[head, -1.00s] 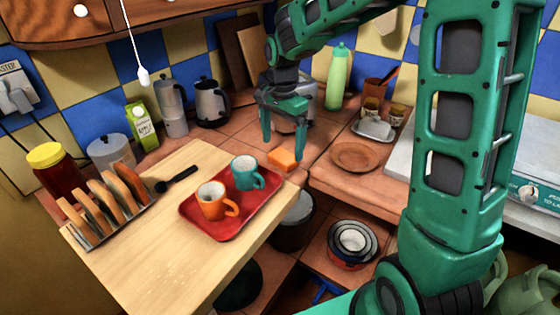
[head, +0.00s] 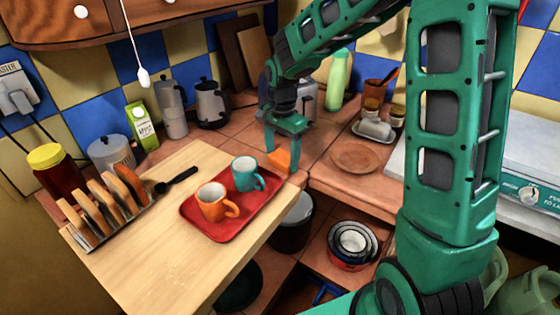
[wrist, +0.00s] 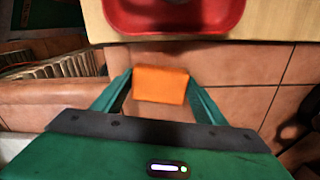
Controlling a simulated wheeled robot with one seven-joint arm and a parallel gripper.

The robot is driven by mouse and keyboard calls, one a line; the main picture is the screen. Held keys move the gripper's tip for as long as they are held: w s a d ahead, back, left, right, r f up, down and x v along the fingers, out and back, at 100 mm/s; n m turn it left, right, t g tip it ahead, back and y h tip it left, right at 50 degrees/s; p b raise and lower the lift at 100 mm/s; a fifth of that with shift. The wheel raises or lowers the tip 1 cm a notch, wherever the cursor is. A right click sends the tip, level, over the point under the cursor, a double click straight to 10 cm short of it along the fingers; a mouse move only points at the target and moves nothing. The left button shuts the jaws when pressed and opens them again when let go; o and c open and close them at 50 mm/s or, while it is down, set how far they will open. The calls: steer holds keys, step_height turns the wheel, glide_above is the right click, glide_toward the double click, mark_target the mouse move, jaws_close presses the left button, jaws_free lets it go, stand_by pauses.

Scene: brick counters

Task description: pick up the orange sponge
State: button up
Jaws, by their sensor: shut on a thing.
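The orange sponge (head: 280,158) is on the tiled counter just behind the wooden table, near the red tray's far right corner. My green gripper (head: 281,160) is lowered over it, one finger on each side. In the wrist view the sponge (wrist: 161,85) sits between the two fingertips (wrist: 160,88), and the fingers are shut on it.
The red tray (head: 222,234) with an orange mug (head: 212,203) and a teal mug (head: 245,174) lies close by on the wooden table (head: 150,270). A brown plate (head: 355,158) is to the right. A kettle (head: 211,105) stands behind, to the left.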

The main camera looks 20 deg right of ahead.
mark_target(282, 157)
steer(key=shift+r, duration=0.65)
step_height(282, 157, up, 3)
steer(key=shift+f, duration=0.15)
steer(key=s+a+r, duration=0.7)
steer(key=a, duration=0.2)
steer(key=shift+s, duration=0.3)
